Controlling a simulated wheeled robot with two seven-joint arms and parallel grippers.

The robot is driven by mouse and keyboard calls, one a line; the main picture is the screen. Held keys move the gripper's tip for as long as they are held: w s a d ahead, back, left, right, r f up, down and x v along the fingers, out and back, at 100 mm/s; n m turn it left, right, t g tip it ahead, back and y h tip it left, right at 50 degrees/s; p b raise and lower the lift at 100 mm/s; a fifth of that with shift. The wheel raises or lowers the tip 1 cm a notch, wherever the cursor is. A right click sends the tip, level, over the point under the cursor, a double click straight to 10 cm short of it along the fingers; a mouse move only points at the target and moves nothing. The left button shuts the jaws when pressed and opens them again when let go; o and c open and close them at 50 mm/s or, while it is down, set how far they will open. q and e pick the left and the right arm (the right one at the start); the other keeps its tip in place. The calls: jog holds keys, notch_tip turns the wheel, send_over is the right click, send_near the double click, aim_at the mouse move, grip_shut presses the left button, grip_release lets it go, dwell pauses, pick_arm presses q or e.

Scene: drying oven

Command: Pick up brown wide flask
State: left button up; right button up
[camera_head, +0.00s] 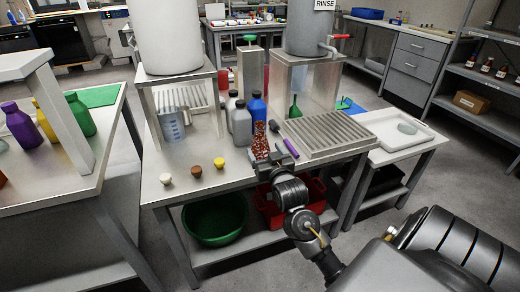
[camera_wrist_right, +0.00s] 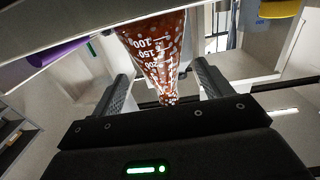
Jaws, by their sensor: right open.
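The brown flask (camera_head: 261,140) with white specks stands on the metal table, in front of the blue bottle. In the right wrist view the flask (camera_wrist_right: 155,50) shows white volume marks and narrows toward my palm. My right gripper (camera_head: 268,160) is at the flask from the front. Its two fingers (camera_wrist_right: 165,85) are open, one on each side of the flask's narrow part. I cannot tell whether either finger touches it. The gripper hides the flask's lower part in the head view. My left gripper is not in view.
Grey bottles (camera_head: 241,124) and a blue bottle (camera_head: 257,108) stand close behind the flask. A purple object (camera_head: 291,148) and a ribbed metal rack (camera_head: 322,134) lie to the right. Three small stoppers, one yellow (camera_head: 218,163), sit left on clear tabletop.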

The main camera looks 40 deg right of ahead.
aim_at(263, 148)
jog(key=shift+w+d, duration=0.15)
jog(key=shift+w, duration=0.25)
jog(key=x, duration=0.3)
jog(key=shift+w+d+f+b, duration=0.1)
jog(key=shift+w+f+b, duration=0.05)
jog(key=shift+w+b, duration=0.2)
jog(key=shift+w+d, duration=0.1)
jog(key=shift+w, duration=0.1)
jog(key=c, duration=1.2)
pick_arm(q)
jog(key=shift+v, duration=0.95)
pick_arm(e)
jog(key=shift+o, duration=0.2)
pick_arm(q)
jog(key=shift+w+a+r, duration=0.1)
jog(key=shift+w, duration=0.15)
